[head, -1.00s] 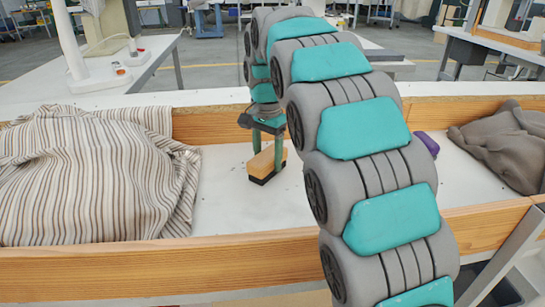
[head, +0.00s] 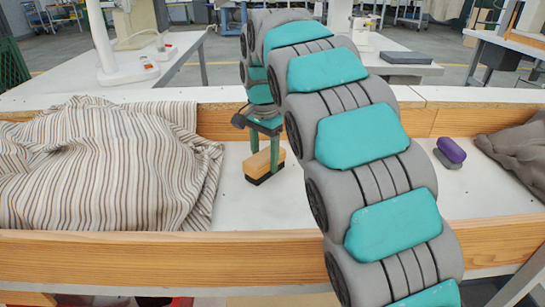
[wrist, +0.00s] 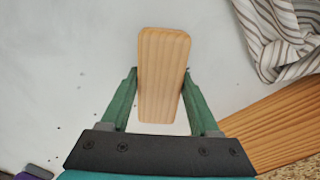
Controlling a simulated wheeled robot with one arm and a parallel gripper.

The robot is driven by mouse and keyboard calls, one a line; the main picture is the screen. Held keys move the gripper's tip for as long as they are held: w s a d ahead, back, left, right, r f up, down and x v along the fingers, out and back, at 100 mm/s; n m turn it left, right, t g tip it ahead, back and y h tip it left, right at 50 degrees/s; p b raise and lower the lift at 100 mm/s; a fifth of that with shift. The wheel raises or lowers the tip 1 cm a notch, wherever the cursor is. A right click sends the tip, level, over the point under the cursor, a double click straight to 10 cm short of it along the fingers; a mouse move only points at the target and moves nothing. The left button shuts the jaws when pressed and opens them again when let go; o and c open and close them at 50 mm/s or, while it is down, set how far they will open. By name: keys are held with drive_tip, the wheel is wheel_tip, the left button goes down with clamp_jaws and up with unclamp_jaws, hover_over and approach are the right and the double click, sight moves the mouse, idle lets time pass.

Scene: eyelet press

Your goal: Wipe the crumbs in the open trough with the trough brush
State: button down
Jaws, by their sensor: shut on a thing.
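The trough brush (head: 263,163), a pale wooden block with dark bristles below, is upright between the green fingers of my gripper (head: 264,152) in the head view. The wrist view shows the brush's wooden top (wrist: 163,70) gripped from both sides by my gripper (wrist: 160,76). The bristles are at the floor of the open trough (head: 330,236); whether they press on it I cannot tell. Small dark crumbs (wrist: 80,87) lie scattered on the white floor left of the brush in the wrist view. My arm hides part of the trough in the head view.
A striped cloth (head: 105,170) fills the trough's left part, close to the brush. A grey cloth (head: 518,150) lies at the right, with a purple-topped object (head: 451,150) beside it. Wooden walls run along the trough's front (head: 160,262) and back.

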sight(249, 160)
drive_tip(key=shift+s+a+f, duration=0.1)
drive_tip(key=shift+a+f, duration=0.05)
drive_tip(key=shift+a, duration=0.8)
drive_tip(key=shift+s+a+f, duration=0.1)
drive_tip(key=shift+a, duration=0.8)
drive_tip(key=shift+a+r, duration=0.15)
drive_tip(key=shift+a, duration=1.6)
drive_tip(key=shift+w+r, duration=0.15)
drive_tip(key=shift+w, duration=0.8)
drive_tip(key=shift+w+d, duration=0.15)
drive_tip(key=shift+d, duration=1.55)
drive_tip(key=shift+d+f, duration=0.15)
drive_tip(key=shift+d, duration=0.8)
drive_tip(key=shift+d+f, duration=0.1)
drive_tip(key=shift+d, duration=0.85)
drive_tip(key=shift+w+d+r, duration=0.15)
drive_tip(key=shift+d, duration=1.55)
drive_tip(key=shift+w+d+r, duration=0.1)
drive_tip(key=shift+d, duration=1.55)
drive_tip(key=shift+w+d+f, duration=0.1)
drive_tip(key=shift+d, duration=1.6)
drive_tip(key=shift+w+d, duration=0.1)
drive_tip(key=shift+d, duration=1.6)
